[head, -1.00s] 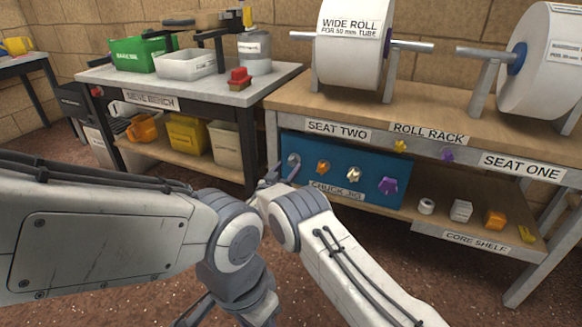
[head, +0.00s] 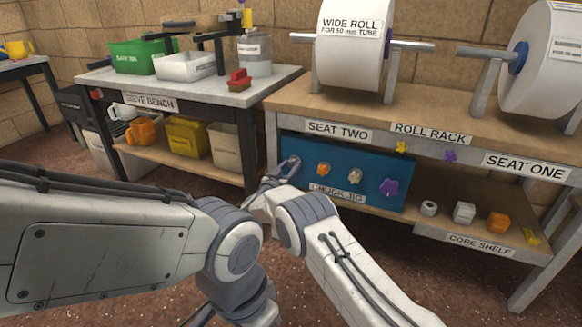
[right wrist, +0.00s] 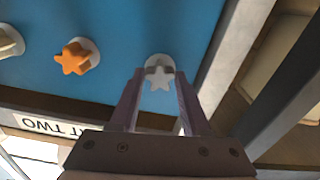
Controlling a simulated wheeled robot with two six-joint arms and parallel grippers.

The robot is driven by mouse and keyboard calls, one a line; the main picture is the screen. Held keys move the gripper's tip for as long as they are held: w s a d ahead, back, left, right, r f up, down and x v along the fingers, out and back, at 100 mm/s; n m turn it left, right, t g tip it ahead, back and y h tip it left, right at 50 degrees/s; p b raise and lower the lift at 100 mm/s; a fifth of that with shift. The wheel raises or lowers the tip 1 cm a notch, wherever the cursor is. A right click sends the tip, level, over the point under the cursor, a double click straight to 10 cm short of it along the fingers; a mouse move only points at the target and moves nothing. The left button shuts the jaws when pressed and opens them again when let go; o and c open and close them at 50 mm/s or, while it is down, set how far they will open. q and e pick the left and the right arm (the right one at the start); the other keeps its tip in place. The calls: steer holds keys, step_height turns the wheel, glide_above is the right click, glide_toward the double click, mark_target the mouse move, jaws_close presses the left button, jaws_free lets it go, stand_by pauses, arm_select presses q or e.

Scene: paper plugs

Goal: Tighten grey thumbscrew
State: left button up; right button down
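The grey thumbscrew (right wrist: 158,73) is a star-shaped knob on a pale round base, on the blue panel. In the head view it is at the panel's upper left end (head: 294,161), partly covered by my right gripper (head: 280,172). In the right wrist view my right gripper (right wrist: 159,74) is open, with one finger on each side of the thumbscrew and gaps between. I cannot tell whether the tips reach past its head. My left arm fills the left of the head view; its gripper is not clearly visible.
An orange thumbscrew (right wrist: 73,58) sits beside the grey one. A cream knob (head: 355,176) and a purple knob (head: 389,188) are farther right on the blue panel (head: 372,160). The roll rack (head: 285,97) stands above, and the core shelf (head: 455,213) lies right.

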stand_by(0.3)
steer(key=m+b, duration=0.1)
steer(key=m, duration=0.1)
steer(key=shift+f+m, duration=0.2)
steer(key=shift+m, duration=0.2)
steer(key=m+b, duration=0.2)
steer(key=m, duration=0.3)
steer(key=m+b, duration=0.1)
steer(key=m, duration=0.1)
steer(key=shift+m+b, duration=0.35)
steer(key=shift+m, duration=0.05)
steer(key=m+b, duration=0.2)
steer(key=m, duration=0.1)
steer(key=shift+r, duration=0.15)
steer(key=shift+c, duration=2.2)
jaws_free()
steer(key=shift+s+a+p, duration=0.1)
steer(key=shift+p, duration=0.25)
